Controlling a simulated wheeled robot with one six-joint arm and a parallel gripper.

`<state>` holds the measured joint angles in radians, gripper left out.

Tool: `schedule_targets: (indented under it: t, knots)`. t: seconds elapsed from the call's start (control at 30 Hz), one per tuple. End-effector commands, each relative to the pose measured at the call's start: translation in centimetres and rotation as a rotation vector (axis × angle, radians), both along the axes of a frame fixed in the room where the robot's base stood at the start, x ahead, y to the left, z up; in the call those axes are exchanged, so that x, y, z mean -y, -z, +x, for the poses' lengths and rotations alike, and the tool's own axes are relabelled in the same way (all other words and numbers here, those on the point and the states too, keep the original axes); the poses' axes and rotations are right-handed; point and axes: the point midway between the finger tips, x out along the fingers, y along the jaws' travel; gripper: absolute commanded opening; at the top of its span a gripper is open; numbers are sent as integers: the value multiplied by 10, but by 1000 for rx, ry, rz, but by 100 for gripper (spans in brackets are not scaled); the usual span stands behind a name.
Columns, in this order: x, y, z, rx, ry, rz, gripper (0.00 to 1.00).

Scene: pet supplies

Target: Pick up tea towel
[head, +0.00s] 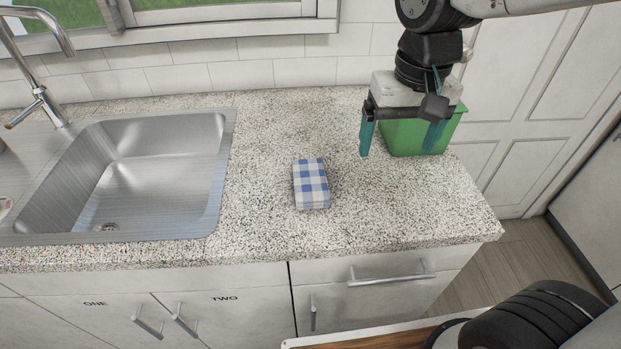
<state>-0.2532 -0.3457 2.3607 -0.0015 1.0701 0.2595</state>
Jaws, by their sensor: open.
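The tea towel (311,183) is a folded blue and white checked bundle. It lies on the speckled countertop (265,215), to the right of the sink. My gripper (400,144) is open and empty, with its teal fingers pointing down. It is above and to the right of the towel, apart from it, and in front of a green container.
The green container (402,140) stands at the back right of the counter, partly hidden by my gripper. A steel sink (150,165) with a tap (40,95) is on the left. The counter around the towel is clear. A drawer handle (390,275) is below the front edge.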

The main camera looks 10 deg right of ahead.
Motion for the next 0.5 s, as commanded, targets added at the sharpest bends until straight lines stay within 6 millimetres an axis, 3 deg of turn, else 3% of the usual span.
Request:
schedule_targets:
  t: [0.1,0.3,0.5]
  knots:
    - [-45,22,35,-29,-7,-4,87]
    - [-106,58,68,-50,0,-11,87]
    - [-131,77,78,-56,7,-13,87]
